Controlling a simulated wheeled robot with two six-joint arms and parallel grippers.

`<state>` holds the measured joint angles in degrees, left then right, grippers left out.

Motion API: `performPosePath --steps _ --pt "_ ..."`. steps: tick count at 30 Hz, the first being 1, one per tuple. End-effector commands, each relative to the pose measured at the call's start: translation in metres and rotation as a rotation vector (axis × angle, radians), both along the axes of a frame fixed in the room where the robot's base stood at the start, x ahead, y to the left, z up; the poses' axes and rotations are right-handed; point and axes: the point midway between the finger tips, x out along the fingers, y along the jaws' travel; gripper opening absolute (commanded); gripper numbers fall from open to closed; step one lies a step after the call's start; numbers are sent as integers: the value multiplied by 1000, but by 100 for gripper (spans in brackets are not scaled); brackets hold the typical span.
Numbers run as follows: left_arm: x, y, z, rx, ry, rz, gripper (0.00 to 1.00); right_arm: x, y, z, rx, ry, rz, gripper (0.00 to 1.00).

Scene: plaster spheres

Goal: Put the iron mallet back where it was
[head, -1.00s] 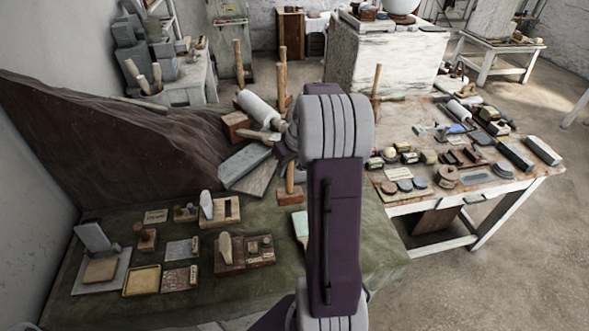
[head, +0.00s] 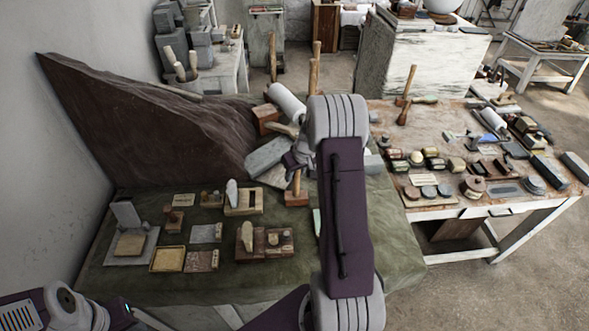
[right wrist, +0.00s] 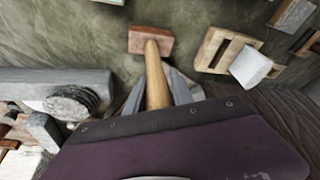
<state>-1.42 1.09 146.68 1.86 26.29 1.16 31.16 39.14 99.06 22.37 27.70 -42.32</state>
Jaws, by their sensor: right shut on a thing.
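A mallet with a pale wooden handle and a reddish-brown block head (head: 297,198) is upright, head down, over the green cloth. Its head (right wrist: 151,42) and handle (right wrist: 157,85) also show in the right wrist view; the block looks like wood, and I see no iron on it. My right gripper (head: 294,162) is shut on this mallet's handle. I cannot tell whether the head touches the cloth. My left gripper is not in view.
Small blocks, cards and a yellow tray (head: 167,259) lie on the green cloth (head: 385,235). Grey slabs (head: 268,155) and a pale roller (head: 286,102) lie behind my gripper. A dark rock-like slope (head: 130,115) stands left. The right table (head: 440,112) is crowded along its front.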

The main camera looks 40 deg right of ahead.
Motion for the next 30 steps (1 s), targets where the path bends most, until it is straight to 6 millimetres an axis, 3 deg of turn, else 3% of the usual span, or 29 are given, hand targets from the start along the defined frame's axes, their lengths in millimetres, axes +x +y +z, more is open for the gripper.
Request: performPosePath --steps 8,9,11,23,30 --pt "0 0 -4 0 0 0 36 1 -1 -2 -3 -5 0 0" --pt "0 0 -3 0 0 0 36 0 0 -2 0 0 0 40" --pt "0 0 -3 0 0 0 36 0 0 -2 0 0 0 50" --pt "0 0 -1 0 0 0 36 -1 -1 7 -3 -4 0 50" --pt "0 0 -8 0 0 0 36 -18 -2 56 -4 -6 -1 50"
